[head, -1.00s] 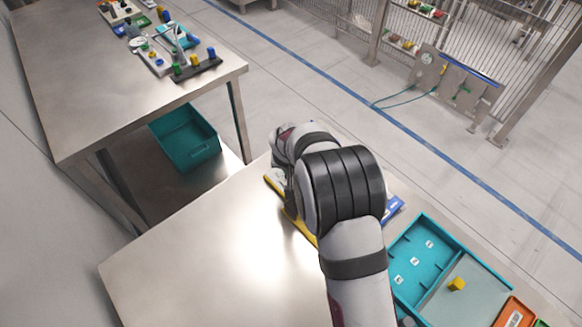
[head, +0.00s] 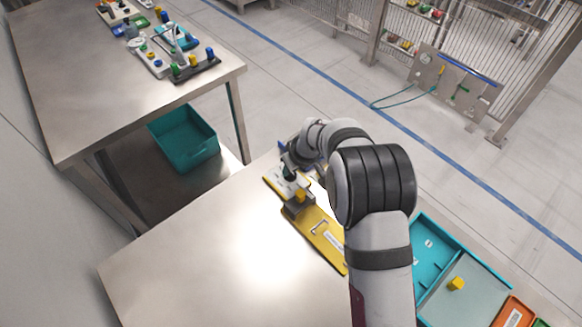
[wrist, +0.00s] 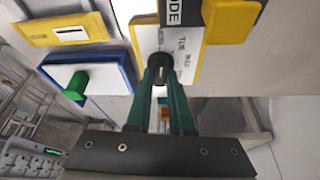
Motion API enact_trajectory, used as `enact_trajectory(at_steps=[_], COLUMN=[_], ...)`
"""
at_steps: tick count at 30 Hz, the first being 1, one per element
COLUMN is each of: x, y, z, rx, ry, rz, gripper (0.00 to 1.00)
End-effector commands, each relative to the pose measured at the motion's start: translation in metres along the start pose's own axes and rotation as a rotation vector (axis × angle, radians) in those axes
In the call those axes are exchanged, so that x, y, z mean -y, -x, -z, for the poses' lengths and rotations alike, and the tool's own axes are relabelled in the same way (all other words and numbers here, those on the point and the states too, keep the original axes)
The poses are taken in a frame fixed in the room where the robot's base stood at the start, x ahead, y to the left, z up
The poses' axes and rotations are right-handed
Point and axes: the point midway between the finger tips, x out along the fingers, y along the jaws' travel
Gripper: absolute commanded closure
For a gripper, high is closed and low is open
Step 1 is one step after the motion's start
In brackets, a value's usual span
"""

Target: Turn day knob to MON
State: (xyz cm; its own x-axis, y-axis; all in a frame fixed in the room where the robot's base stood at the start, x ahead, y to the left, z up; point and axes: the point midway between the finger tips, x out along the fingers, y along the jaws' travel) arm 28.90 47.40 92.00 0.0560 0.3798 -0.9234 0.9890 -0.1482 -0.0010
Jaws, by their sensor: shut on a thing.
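The day knob (wrist: 159,72) is black with a light line on it, on a white dial plate (wrist: 182,62) of a yellow board (wrist: 230,18). MON cannot be read. My gripper (wrist: 160,78) has its green fingers shut on the knob. In the head view, my gripper (head: 289,172) is over the white plate at the far left end of the yellow board (head: 318,240). My fingertips and the knob are too small to tell apart there.
A grey block with a yellow knob (head: 299,196) sits on the same board, close to my gripper. A blue-edged panel with a green knob (wrist: 76,82) is beside it. A teal tray (head: 436,238) lies at right. The table's front left is clear.

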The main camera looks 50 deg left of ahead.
Motion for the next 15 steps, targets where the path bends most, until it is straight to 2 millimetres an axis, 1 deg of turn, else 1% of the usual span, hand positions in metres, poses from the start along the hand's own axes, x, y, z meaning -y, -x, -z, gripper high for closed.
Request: enact_trajectory(at_steps=[7,15], x=[-0.0008,-0.0009], y=[0.0002,0.0004], z=[-0.0007,-0.0006], rx=[0.002,0.003], ry=[0.101,0.147], rz=[0.044,0.062], gripper=[1.00,1.00])
